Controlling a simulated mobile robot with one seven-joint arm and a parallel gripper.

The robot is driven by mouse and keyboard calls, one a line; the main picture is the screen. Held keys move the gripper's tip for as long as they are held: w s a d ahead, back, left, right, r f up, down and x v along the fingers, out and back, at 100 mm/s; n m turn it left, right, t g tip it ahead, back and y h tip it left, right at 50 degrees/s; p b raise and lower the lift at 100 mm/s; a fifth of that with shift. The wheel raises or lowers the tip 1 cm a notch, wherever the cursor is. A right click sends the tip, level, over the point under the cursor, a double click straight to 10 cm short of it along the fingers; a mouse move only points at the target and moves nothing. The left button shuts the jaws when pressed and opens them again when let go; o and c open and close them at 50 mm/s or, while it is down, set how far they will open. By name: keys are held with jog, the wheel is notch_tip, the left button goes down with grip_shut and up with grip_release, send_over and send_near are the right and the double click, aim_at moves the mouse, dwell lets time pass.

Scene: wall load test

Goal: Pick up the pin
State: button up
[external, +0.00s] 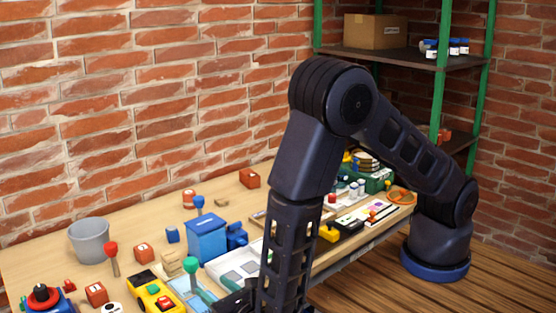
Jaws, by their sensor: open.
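Several pin-like pieces with round heads stand among the items on the wooden table (50,243); I cannot tell which one is the pin. A red-headed one (111,250) stands beside the grey bucket, a green-headed one (189,266) is near the front, and a blue-headed one (199,203) shows behind the blue box. My gripper (236,301) is low at the bottom edge, right of the green-headed piece, partly cut off by the frame. It is open, and I see nothing held in it. My forearm hides the table behind it.
A grey bucket (89,240), a blue box (207,239), a yellow device (156,293) and several small red blocks crowd the table. A white tray (236,264) lies by my forearm. A brick wall is behind; a shelf with a cardboard box (375,31) stands back right.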

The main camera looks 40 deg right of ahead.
aim_at(192, 270)
jog(key=shift+a+f, duration=0.1)
jog(key=shift+a, duration=0.05)
jog(key=shift+w, duration=0.25)
jog(key=w, duration=1)
jog(key=shift+c, duration=0.4)
jog(key=c, duration=1)
